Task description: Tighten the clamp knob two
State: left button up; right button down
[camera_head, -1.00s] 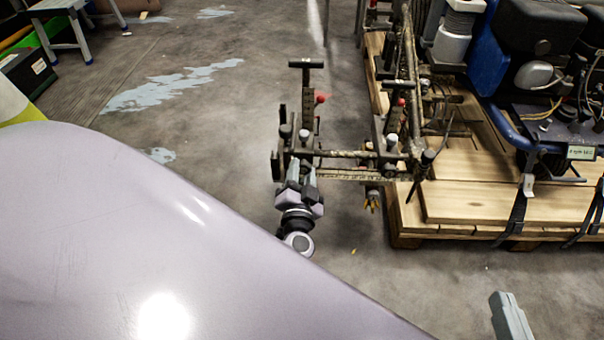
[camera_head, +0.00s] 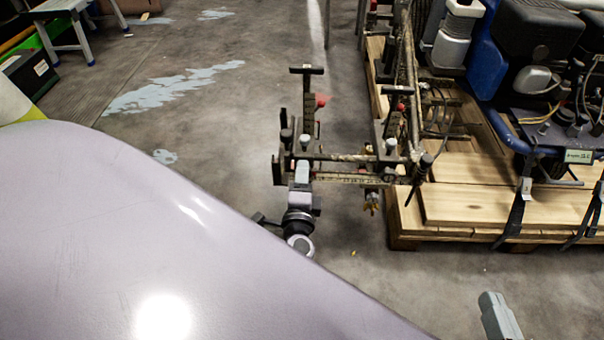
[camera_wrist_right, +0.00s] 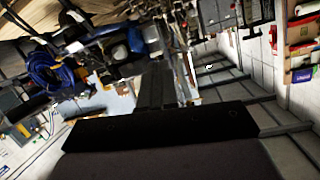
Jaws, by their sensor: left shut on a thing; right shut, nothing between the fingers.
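The striper's clamp assembly (camera_head: 345,158) is a dark bar frame with a measuring scale, several round knobs and T-handles, beside the pallet. A small grey-topped knob (camera_head: 304,143) stands just beyond my left gripper (camera_head: 302,168). The left gripper is shut at the near end of the left bracket, seen nearly edge-on. What it grips is hidden by its fingers; I cannot tell which knob it is. Another dark knob (camera_head: 426,159) is at the right end of the bar. My right gripper (camera_head: 490,297) is at the lower right, shut and empty, away from the clamps.
A wooden pallet (camera_head: 470,205) with the blue-framed machine (camera_head: 485,60) strapped on it fills the right. A step stool (camera_head: 65,20) stands far left. The grey floor left of the clamps is clear. A large pale lilac surface covers the lower left.

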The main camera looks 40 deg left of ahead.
pick_arm(q)
jog(key=m+p, duration=0.1)
jog(key=m, duration=0.3)
jog(key=m+p, duration=0.1)
jog(key=m, duration=0.3)
jog(key=shift+w+r+m+p, duration=0.2)
jog(key=shift+m+p, duration=0.1)
jog(key=shift+p, duration=0.1)
pick_arm(e)
jog(key=shift+w+a+m+g+y, duration=0.15)
jog(key=shift+a+m+g+y, duration=0.2)
jog(key=shift+a+g, duration=0.5)
jog(key=shift+w+a+r+t, duration=0.15)
jog(key=shift+a+r+t, duration=0.1)
pick_arm(q)
jog(key=o, duration=1)
jog(key=shift+f, duration=0.1)
jog(key=shift+s, duration=0.1)
pick_arm(e)
jog(key=shift+f, duration=0.1)
jog(key=shift+d, duration=0.1)
pick_arm(q)
jog(key=shift+s, duration=0.1)
pick_arm(e)
jog(key=shift+s+d+f, duration=0.1)
jog(key=shift+s, duration=0.1)
